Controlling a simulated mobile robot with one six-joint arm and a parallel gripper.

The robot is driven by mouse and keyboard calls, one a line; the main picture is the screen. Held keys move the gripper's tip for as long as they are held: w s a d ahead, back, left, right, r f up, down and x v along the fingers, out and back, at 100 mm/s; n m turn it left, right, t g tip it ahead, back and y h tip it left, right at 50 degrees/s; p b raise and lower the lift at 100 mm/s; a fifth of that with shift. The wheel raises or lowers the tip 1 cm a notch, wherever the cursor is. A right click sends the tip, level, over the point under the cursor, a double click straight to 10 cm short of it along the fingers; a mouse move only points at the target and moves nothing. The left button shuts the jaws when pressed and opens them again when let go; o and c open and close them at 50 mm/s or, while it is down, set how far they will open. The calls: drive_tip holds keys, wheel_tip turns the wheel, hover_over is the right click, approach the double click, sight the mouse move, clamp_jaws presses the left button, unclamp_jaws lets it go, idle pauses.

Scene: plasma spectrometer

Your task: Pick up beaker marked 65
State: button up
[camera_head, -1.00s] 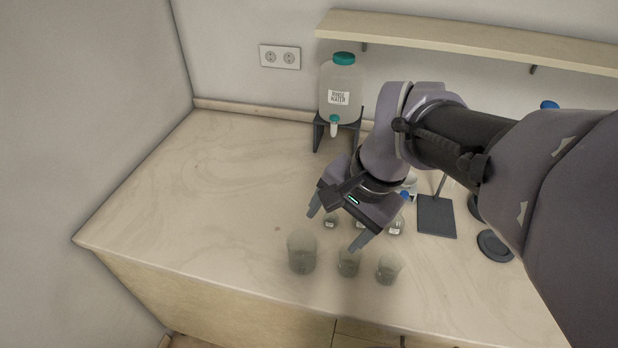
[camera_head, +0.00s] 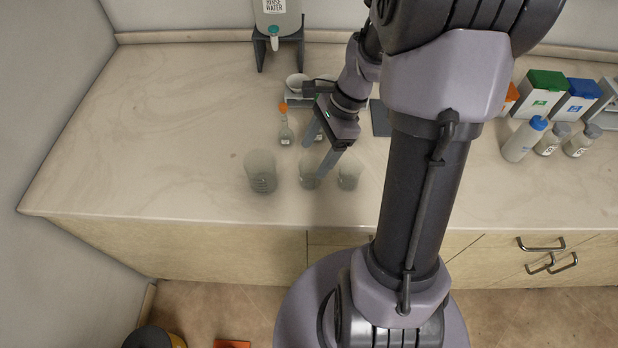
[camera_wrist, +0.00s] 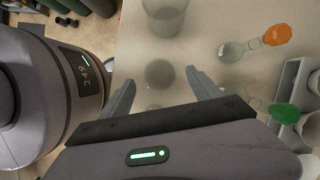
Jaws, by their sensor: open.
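Three clear glass beakers stand in a row near the front of the bench: a large one (camera_head: 262,173), a middle one (camera_head: 308,178) and a small one (camera_head: 350,175). I cannot read a 65 on any of them. My gripper (camera_head: 314,160) is open and empty, its fingers pointing down at the middle beaker, one fingertip overlapping it in the head view. In the wrist view, a beaker (camera_wrist: 160,73) lies between and just beyond the open fingertips (camera_wrist: 160,80). The large beaker (camera_wrist: 165,18) shows farther out. I cannot tell whether the fingers touch any glass.
An orange-stoppered flask (camera_head: 286,130) stands behind the beakers. The rinse water tank (camera_head: 277,18) sits on a stand at the back. Bottles (camera_head: 524,139) and boxes (camera_head: 541,92) stand at the right. The left bench top (camera_head: 150,130) is clear.

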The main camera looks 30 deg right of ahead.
sight(310, 167)
drive_tip(key=b+x, duration=0.1)
drive_tip(key=x, duration=0.1)
drive_tip(key=b+x, duration=0.1)
drive_tip(key=x, duration=0.1)
drive_tip(key=shift+s+d+f+b, duration=0.1)
drive_tip(key=shift+s+f+b, duration=0.05)
drive_tip(key=shift+f+b, duration=0.3)
drive_tip(key=shift+f, duration=0.25)
drive_tip(key=shift+r, duration=0.15)
drive_tip(key=shift+c, duration=0.2)
